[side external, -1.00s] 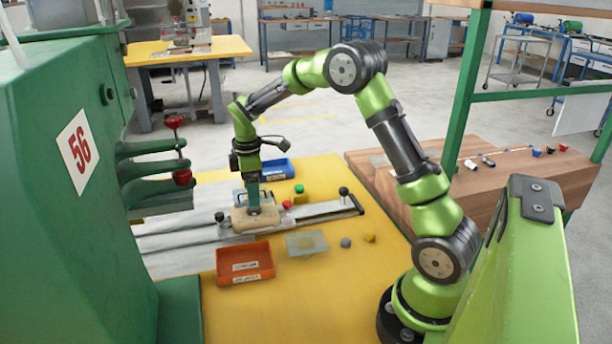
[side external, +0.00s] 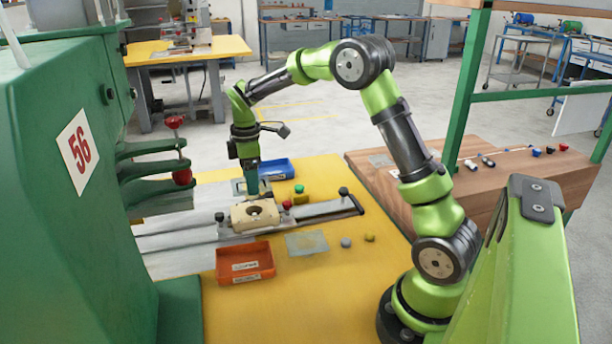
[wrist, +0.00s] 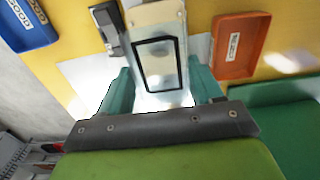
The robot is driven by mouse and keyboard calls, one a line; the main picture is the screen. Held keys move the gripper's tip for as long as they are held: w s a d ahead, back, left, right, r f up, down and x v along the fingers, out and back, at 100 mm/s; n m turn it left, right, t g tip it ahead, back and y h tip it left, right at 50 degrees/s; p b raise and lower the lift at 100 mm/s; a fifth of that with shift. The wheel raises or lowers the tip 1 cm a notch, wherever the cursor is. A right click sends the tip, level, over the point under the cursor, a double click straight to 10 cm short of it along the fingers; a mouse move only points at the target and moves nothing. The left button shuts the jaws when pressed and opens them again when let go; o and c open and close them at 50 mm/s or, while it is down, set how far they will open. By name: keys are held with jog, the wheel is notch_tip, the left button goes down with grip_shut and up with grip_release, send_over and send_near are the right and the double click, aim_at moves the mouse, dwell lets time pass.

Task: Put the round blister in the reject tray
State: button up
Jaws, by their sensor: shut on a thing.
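My gripper (side external: 252,192) is above the far side of the beige block (side external: 242,222) with a round dark recess. In the wrist view, its teal fingers (wrist: 162,92) are shut on a clear, shiny piece (wrist: 165,101), apparently the blister. Its round shape cannot be made out there, and it barely shows in the side view. An orange-red tray (side external: 262,246) with white labels stands in front of the block; it also shows in the wrist view (wrist: 224,76). A blue tray (side external: 291,171) stands behind.
The block sits on a metal slide (side external: 320,208) with a black-knobbed end. The green press (side external: 75,220) with red knobs stands at the left.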

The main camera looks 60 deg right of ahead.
jog(key=shift+r, duration=2)
